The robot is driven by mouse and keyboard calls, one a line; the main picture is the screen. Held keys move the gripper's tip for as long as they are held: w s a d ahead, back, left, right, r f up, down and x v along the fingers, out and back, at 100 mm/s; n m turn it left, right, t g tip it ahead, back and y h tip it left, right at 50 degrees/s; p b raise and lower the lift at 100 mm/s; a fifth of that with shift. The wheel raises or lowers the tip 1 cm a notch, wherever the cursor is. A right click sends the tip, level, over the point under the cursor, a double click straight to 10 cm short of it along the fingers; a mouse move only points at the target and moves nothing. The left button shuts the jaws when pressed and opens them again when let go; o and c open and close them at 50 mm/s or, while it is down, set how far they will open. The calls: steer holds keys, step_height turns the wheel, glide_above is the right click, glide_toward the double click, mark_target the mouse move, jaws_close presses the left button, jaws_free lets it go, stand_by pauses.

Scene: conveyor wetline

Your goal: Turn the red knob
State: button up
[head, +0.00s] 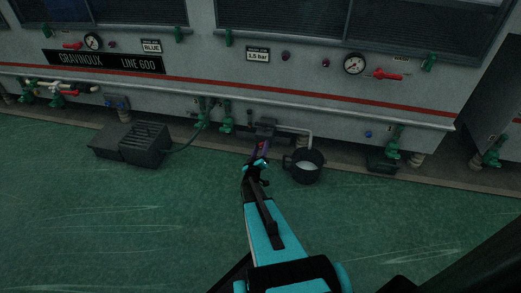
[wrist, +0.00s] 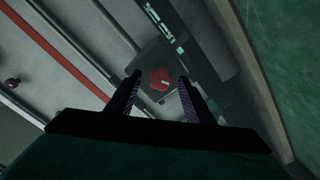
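The red knob (wrist: 160,79) shows in the wrist view as a small red round shape with a pale mark, on a grey block (wrist: 155,58). My gripper (wrist: 160,78) is open, with one dark finger on each side of the knob in the picture. Gaps show between the knob and both fingertips; how far beyond them it lies is hard to tell. In the head view my gripper (head: 260,163) is low in front of the machine's base. I cannot make out the knob there; my gripper may hide it.
A dark bucket (head: 304,167) stands just right of my gripper in the head view, below a pale pipe (head: 300,130). A dark slatted box (head: 132,145) with a green hose lies to the left. Green valves line the machine's lower edge. The green floor (head: 120,220) in front is clear.

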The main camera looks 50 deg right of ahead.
steer(key=c, duration=1)
steer(key=shift+m, duration=0.3)
steer(key=shift+s+d+f+m+b, duration=0.1)
steer(key=shift+s+m+b, duration=0.1)
steer(key=shift+m+b, duration=4.3)
steer(key=shift+s+d+f+m+b, duration=0.15)
steer(key=shift+m+b, duration=1.7)
steer(key=shift+m, duration=5.25)
steer(key=shift+r, duration=0.15)
steer(key=o, duration=1)
steer(key=shift+a, duration=0.1)
